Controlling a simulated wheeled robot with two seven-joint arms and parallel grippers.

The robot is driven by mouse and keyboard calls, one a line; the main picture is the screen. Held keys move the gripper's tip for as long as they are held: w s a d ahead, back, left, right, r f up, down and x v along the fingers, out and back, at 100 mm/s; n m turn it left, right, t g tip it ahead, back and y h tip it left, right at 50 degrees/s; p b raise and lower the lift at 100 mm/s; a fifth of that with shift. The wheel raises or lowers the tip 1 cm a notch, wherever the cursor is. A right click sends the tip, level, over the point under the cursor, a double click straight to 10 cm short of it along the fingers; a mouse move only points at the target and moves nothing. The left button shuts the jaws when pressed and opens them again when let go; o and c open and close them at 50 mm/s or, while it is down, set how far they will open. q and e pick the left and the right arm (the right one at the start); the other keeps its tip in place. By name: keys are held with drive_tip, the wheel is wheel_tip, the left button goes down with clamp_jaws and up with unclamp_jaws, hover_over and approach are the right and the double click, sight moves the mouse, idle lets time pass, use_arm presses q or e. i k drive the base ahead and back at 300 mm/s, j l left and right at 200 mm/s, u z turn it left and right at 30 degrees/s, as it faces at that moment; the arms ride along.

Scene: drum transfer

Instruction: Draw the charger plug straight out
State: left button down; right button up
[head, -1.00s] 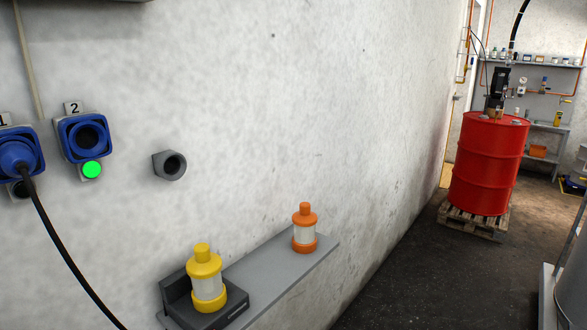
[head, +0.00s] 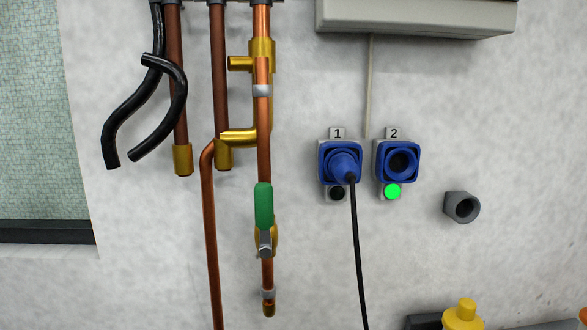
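The lamp (head: 337,193) under socket 1 is dark. To its right is the blue socket marked 2 (head: 412,177), which is empty, with a bright green lamp (head: 392,191) below it. Neither of my grippers shows in the head view.
Copper pipes (head: 208,260) with brass fittings and a green valve handle (head: 264,206) run down the wall left of the sockets. Black hoses (head: 125,120) hang farther left. A grey holder (head: 462,207) projects at right. A yellow-topped bottle (head: 463,316) shows at the bottom.

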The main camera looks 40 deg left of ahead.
sight(342, 166)
drive_tip(key=j+u, duration=0.1)
drive_tip(key=u, duration=0.75)
drive_tip(key=l+u, duration=0.15)
drive_tip(key=u, duration=0.15)
drive_tip(key=i+l+u, duration=0.1)
drive_tip(key=l+u, duration=0.45)
drive_tip(key=l, duration=0.4)
drive_tip(key=l+u, duration=0.25)
drive_tip(key=l, duration=1.05)
drive_tip(key=k+l, duration=0.15)
drive_tip(key=l, duration=0.5)
drive_tip(key=l+u, duration=0.1)
drive_tip(key=l, duration=0.55)
drive_tip(key=k, duration=0.05)
